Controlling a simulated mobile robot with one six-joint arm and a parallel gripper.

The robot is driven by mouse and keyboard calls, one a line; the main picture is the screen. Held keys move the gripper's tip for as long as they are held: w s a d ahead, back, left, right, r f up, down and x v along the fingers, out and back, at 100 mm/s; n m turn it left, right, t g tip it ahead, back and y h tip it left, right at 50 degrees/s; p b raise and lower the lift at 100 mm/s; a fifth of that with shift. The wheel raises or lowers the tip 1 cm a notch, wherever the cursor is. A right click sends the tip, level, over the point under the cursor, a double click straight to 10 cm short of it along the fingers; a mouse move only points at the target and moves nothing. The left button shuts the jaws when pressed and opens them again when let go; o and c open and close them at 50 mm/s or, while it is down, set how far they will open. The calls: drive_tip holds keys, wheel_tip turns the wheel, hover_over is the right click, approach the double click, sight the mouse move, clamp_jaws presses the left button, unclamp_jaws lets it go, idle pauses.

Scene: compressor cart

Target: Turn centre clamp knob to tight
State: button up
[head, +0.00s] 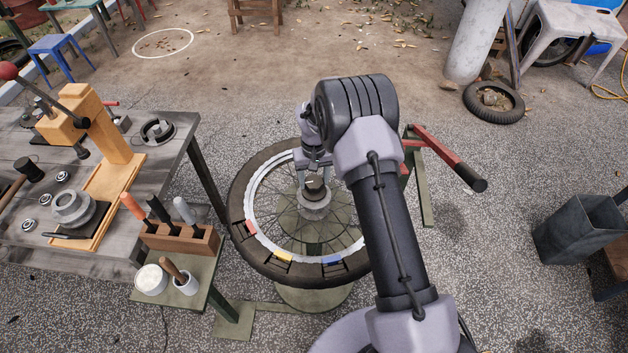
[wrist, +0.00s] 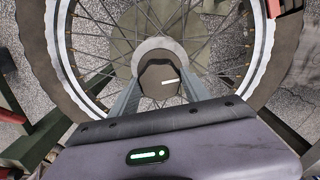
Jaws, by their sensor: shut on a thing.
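The centre clamp knob (head: 314,188) is a dark cap on a grey round hub at the middle of a spoked wheel (head: 262,259). In the wrist view the knob (wrist: 158,78) carries a short white mark on its right part, pointing right and slightly up. My gripper (head: 314,178) reaches down over the hub, and its fingers also show in the wrist view (wrist: 160,88), one on each side of the knob. It is shut on the knob. The finger contact is small and partly hidden. My arm covers the wheel's right side in the head view.
A red lever with a black grip (head: 455,163) sticks out right of the wheel. A workbench (head: 165,190) with a wooden press stands left. A small shelf (head: 190,268) holds a tool block (head: 180,238) and pots close to the wheel. A grey bin (head: 580,235) stands right.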

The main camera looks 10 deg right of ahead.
sight(314, 181)
drive_tip(key=m+b, duration=0.1)
drive_tip(key=m, duration=0.4)
drive_tip(key=shift+m, duration=0.3)
idle(0.5)
drive_tip(key=o, duration=1.4)
wheel_tip(314, 181, up, 17)
drive_tip(key=p, duration=0.5)
drive_tip(key=shift+r+p, duration=0.2)
drive_tip(key=shift+p, duration=0.2)
